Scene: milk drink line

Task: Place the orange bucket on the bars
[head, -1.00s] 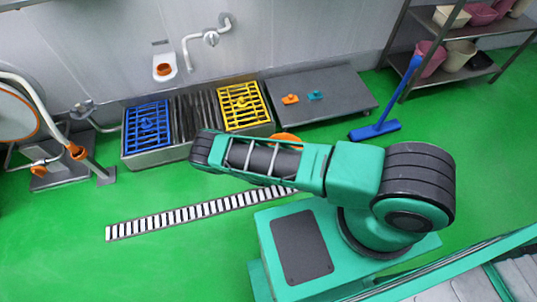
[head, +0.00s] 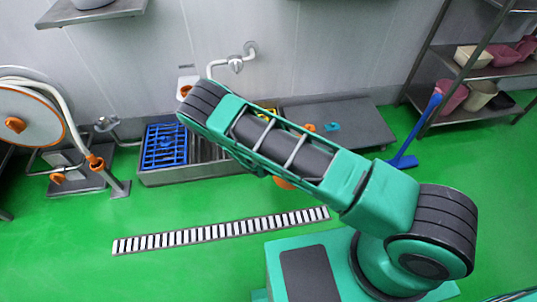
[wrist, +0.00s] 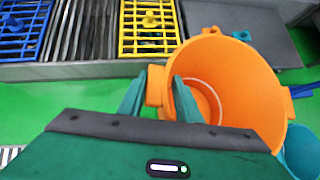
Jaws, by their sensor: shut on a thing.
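The orange bucket (wrist: 235,75) fills the right of the wrist view, its open mouth turned partly toward the camera. My gripper (wrist: 159,82) is shut on its near-left side. In the head view, only a bit of the bucket (head: 284,184) shows below my forearm, and my gripper is hidden. The dark metal bars (wrist: 80,30) lie between the blue grid (wrist: 22,28) and the yellow grid (wrist: 148,28), left of the bucket in the wrist view. Nothing stands on the visible bars. They are partly hidden by my arm in the head view (head: 203,150).
A grey platform (head: 355,125) with small orange and teal pieces adjoins the grid station on the right. A blue squeegee (head: 405,160) and a shelf rack (head: 465,75) stand beyond it. A teal bucket (wrist: 301,152) shows beside the orange one. Green floor lies in front.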

